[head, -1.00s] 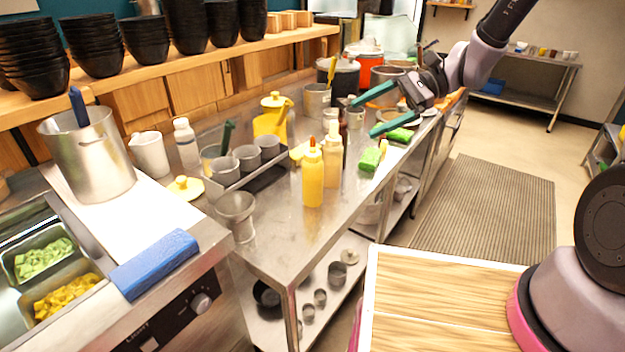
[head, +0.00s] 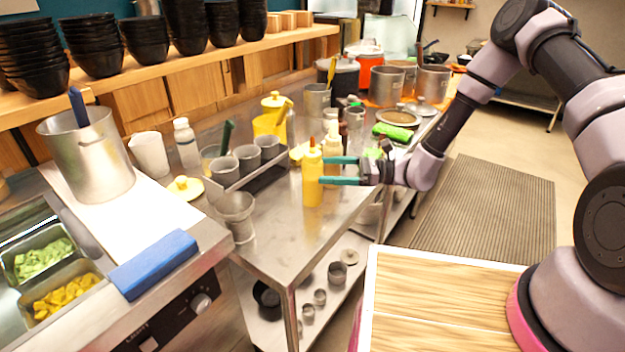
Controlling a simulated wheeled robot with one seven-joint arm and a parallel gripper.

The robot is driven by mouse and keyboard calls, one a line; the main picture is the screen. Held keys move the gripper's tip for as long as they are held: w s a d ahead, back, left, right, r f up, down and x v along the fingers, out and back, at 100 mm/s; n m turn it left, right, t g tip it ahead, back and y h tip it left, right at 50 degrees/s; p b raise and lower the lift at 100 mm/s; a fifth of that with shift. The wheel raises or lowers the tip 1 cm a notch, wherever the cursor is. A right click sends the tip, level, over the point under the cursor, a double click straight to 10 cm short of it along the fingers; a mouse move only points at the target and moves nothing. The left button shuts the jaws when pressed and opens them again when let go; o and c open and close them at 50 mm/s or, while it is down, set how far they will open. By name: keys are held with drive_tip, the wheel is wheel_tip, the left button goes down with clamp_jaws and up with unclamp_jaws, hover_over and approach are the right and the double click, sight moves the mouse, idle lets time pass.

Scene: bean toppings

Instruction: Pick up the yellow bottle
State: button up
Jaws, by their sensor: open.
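The yellow bottle (head: 312,184) stands upright on the steel table, with a narrow orange tip. My gripper (head: 322,171) reaches in from the right with its teal fingers level and pointing left. The fingers are open, and their tips are at the bottle's right side in the picture, at about its mid-height. I cannot tell whether the tips touch the bottle or lie partly around it. A paler cream bottle (head: 331,143) stands just behind, partly hidden by my gripper.
A yellow container (head: 272,118) stands behind. A green item (head: 392,132) lies behind my gripper. The steel table (head: 290,232) is clear in front of the bottle.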

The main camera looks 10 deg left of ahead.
drive_tip(key=s+a, duration=0.1)
drive_tip(key=a, duration=0.6)
drive_tip(key=shift+s+a+f, duration=0.2)
drive_tip(key=shift+f, duration=0.05)
drive_tip(key=c, duration=0.9)
